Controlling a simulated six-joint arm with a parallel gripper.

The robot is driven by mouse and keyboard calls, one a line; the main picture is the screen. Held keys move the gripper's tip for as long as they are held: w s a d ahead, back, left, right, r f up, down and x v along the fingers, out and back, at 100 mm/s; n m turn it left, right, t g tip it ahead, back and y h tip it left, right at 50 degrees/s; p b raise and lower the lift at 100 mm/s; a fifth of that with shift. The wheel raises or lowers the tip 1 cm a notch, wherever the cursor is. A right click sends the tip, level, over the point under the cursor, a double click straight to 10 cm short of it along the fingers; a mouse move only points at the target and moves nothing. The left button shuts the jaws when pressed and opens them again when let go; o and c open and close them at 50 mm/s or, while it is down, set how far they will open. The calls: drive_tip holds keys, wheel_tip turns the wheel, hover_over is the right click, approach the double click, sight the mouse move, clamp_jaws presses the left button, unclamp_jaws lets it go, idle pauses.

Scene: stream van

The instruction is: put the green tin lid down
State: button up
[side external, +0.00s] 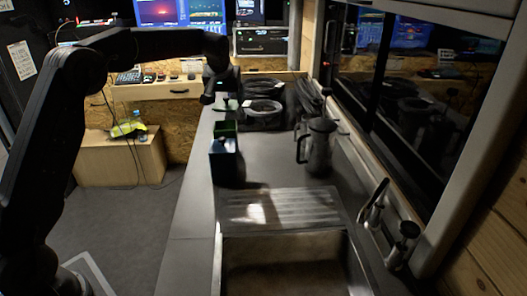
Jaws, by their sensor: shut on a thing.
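My gripper (224,97) hangs from the end of my arm over the far part of the grey counter. It is shut on the green tin lid (231,104), which shows only as a small pale-green patch just under the jaws. The grip itself is small and dark here, and I cannot tell whether the lid touches the counter. A dark blue box-like tin (225,160) with a green upper part (225,128) stands upright on the counter, nearer the camera than my gripper.
A dark coiled item (264,108) lies right of my gripper. A dark jug (319,147) stands near the window. A ribbed drainer (285,207) and sink (285,265) are in front, with taps (373,204) at right. Some bare counter (267,165) lies between tin and jug.

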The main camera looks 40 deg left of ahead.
drive_tip(key=w+d+f, duration=0.2)
drive_tip(key=d+f, duration=0.1)
drive_tip(key=d, duration=0.1)
drive_tip(key=w+d+f+m, duration=0.1)
drive_tip(key=w+d+f, duration=0.1)
drive_tip(key=d+f, duration=0.1)
drive_tip(key=w+d+f+m, duration=0.1)
drive_tip(key=d+f, duration=0.3)
drive_tip(key=d, duration=0.1)
drive_tip(key=shift+w+d+f+t+h, duration=0.1)
drive_tip(key=shift+w+d+t+h, duration=0.1)
drive_tip(key=shift+w+t+h, duration=0.15)
drive_tip(key=shift+f, duration=2.7)
drive_tip(key=shift+f, duration=0.15)
drive_tip(key=o, duration=0.8)
drive_tip(key=shift+o, duration=0.2)
